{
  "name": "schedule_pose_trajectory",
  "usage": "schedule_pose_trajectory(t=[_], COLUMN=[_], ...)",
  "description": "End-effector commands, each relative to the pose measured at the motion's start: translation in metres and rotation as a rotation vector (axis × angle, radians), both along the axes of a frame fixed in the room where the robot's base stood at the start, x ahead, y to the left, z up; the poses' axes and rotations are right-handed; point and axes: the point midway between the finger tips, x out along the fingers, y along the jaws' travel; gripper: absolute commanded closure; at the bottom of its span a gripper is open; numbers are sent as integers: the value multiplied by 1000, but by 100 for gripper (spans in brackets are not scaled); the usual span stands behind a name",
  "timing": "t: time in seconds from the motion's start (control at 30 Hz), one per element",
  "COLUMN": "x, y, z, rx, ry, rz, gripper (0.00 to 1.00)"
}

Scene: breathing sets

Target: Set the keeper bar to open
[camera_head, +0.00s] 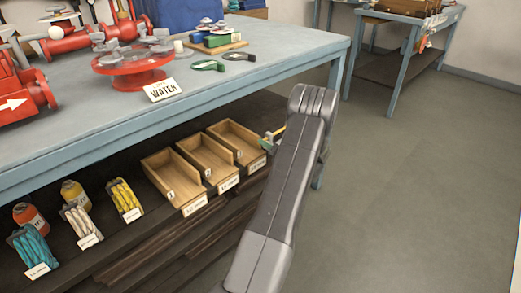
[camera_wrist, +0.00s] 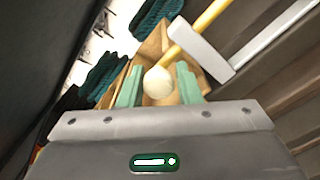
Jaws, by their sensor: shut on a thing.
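A yellow bar (camera_wrist: 208,17) with a pale round knob (camera_wrist: 158,83) at its end shows in the wrist view; I take it to be the keeper bar. My gripper (camera_wrist: 160,88) has its green fingers on both sides of the knob and is shut on it. In the head view my gripper (camera_head: 268,143) is at the right end of the wooden bins, under the table top. A short yellow length of the bar (camera_head: 279,131) shows there. My own arm hides most of the bar's surroundings, and its mount is not clear.
Open wooden bins (camera_head: 172,181) stand on the lower shelf. A pale grey piece (camera_wrist: 200,50) crosses the bar. The floor at right is clear.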

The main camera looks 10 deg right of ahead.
Motion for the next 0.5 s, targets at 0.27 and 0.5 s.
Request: schedule_pose_trajectory(t=[0.27, 0.5], x=[3, 3], y=[-4, -3], z=[2, 2], rx=[-3, -3], ry=[-6, -6], rz=[0, 0], gripper=[100, 60])
